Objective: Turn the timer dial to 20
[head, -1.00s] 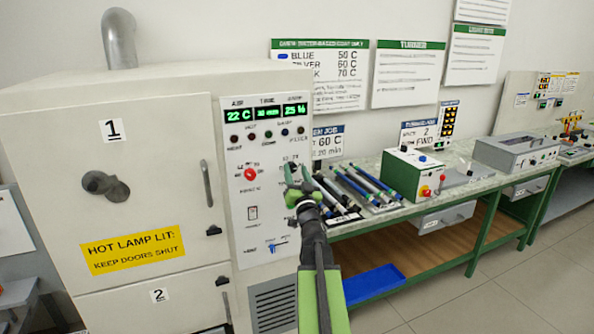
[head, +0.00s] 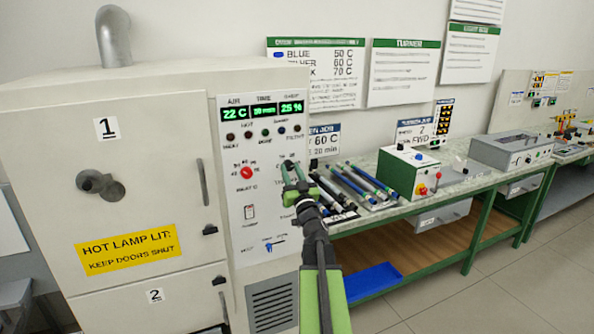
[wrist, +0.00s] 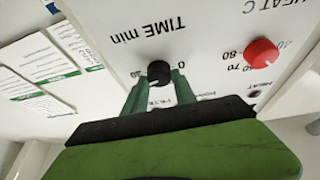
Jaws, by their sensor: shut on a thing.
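The timer dial is a black knob (wrist: 158,72) under the printed words TIME min, which appear upside down in the wrist view. My gripper (wrist: 157,84) has its green fingers on either side of the knob and is shut on it. In the head view my gripper (head: 292,175) reaches the right part of the oven's control panel (head: 236,215) and hides the dial. The time display (head: 264,111) in the middle of the green readouts is small and seems to read 30 min. The dial's pointer cannot be made out.
The red heat knob (wrist: 261,52) sits beside the timer dial; it also shows in the head view (head: 246,172). A blue-handled slider (head: 268,246) is lower on the panel. Rod blanks (head: 355,185) lie on the bench right of my arm.

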